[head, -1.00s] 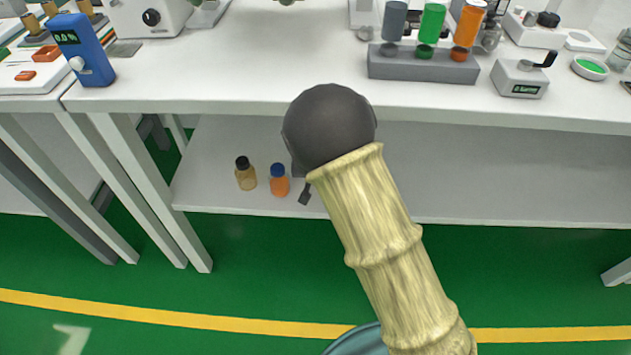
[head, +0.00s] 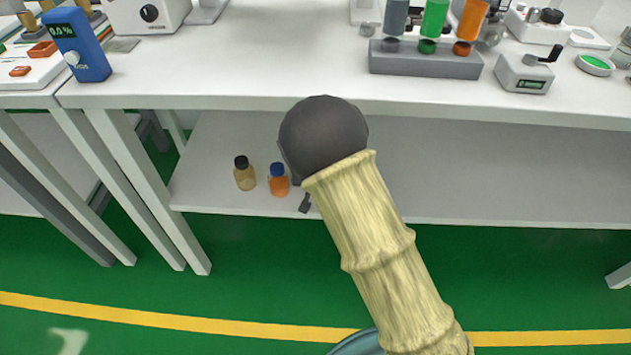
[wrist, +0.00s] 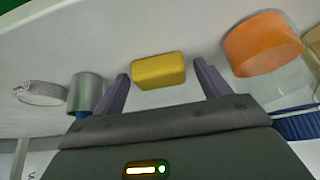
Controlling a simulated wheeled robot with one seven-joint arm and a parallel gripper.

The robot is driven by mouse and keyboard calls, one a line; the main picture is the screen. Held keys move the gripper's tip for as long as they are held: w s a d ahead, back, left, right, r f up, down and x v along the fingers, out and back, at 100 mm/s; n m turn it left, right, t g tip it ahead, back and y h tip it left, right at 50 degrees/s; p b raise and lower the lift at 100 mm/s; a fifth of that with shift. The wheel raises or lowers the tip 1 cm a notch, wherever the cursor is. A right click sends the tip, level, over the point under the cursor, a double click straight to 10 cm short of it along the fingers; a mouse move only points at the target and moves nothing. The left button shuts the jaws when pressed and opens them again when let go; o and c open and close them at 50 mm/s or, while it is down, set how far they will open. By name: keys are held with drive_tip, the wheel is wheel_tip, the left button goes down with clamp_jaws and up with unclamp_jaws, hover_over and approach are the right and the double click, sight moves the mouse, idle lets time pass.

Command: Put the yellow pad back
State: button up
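The yellow pad (wrist: 158,72) is a small block on a pale surface in the wrist view. My gripper (wrist: 161,78) is open, with one finger on each side of the pad. A gap shows between the pad and each finger. In the head view my arm hides the pad and most of the gripper; only a dark finger (head: 305,203) shows at the lower shelf, to the right of the bottles.
A black-capped amber bottle (head: 245,175) and a blue-capped orange bottle (head: 279,183) stand on the lower shelf (head: 480,190). The wrist view shows an orange round object (wrist: 262,44) at right and a grey cylinder (wrist: 86,92) at left. The tabletop (head: 260,60) overhangs the shelf.

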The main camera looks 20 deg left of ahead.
drive_tip(key=shift+r, duration=0.15)
drive_tip(key=shift+s+r, duration=0.1)
drive_tip(key=shift+r, duration=0.2)
drive_tip(key=p+v, duration=0.4)
drive_tip(key=v, duration=0.7)
drive_tip(key=shift+s+d+r, duration=0.1)
drive_tip(key=shift+s+r, duration=0.05)
drive_tip(key=shift+r, duration=0.05)
drive_tip(key=s+d+r+m+g+h, duration=0.1)
drive_tip(key=d+r, duration=0.1)
drive_tip(key=d, duration=0.8)
drive_tip(key=s+d+r+m+g, duration=0.1)
drive_tip(key=s+d+r, duration=0.15)
drive_tip(key=d, duration=0.75)
drive_tip(key=s+d+r+g, duration=0.1)
drive_tip(key=s+d+r, duration=0.2)
drive_tip(key=s+d, duration=0.7)
drive_tip(key=shift+d+r+m, duration=0.35)
drive_tip(key=shift+d+m, duration=0.05)
drive_tip(key=shift+d, duration=0.55)
